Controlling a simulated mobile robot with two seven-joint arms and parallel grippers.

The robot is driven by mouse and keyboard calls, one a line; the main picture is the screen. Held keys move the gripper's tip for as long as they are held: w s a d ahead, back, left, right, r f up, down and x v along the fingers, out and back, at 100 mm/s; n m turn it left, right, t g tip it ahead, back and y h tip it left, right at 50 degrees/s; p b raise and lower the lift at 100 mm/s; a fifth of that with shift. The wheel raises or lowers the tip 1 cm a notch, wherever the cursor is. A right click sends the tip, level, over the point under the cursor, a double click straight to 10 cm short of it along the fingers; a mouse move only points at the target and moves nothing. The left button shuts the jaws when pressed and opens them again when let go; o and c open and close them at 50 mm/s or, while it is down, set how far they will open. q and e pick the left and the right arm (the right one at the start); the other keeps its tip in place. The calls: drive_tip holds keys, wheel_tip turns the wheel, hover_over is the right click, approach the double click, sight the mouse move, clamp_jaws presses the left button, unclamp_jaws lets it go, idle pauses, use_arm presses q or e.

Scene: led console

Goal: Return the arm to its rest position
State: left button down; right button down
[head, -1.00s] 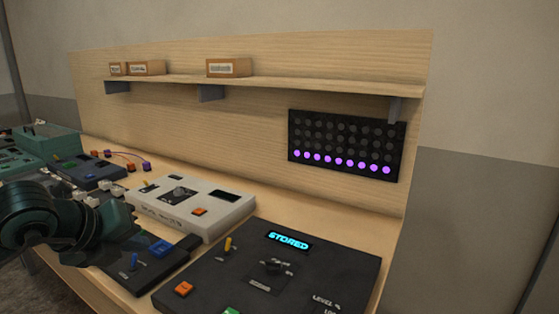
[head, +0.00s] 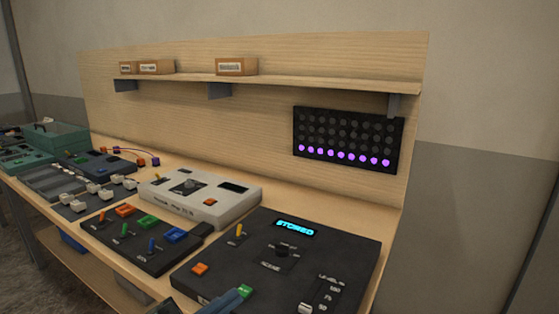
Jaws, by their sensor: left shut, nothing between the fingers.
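My left gripper (head: 228,300) shows at the bottom edge, low over the front of the black console (head: 340,250). It is shut and empty, its tip close beside a green button (head: 246,291); I cannot tell whether they touch. Most of the left arm is out of view. The console's display (head: 296,228) reads "STORED" in cyan. The LED panel (head: 348,139) on the backboard has its bottom row lit purple and its upper rows dark. My right gripper is not in view.
A white console (head: 200,200) and a black box with coloured switches (head: 140,240) stand to the left. Further left are a slider unit (head: 95,195) and a green case (head: 55,138). A shelf (head: 300,84) with small labelled boxes runs above.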

use_arm(q)
drive_tip(key=s+a+f+n+t+y, duration=0.1)
drive_tip(key=a+f+n+t+y, duration=0.15)
drive_tip(key=f+n+y, duration=0.5)
drive_tip(key=s+a+f+n+t+y, duration=0.15)
drive_tip(key=a+f+n+y, duration=0.3)
drive_tip(key=f+n, duration=0.45)
drive_tip(key=s+d+f+n+g+y, duration=0.1)
drive_tip(key=s+f+n+g+y, duration=0.1)
drive_tip(key=s+f+g, duration=0.4)
drive_tip(key=s+f, duration=0.3)
drive_tip(key=f, duration=0.3)
drive_tip(key=shift+s+f, duration=0.15)
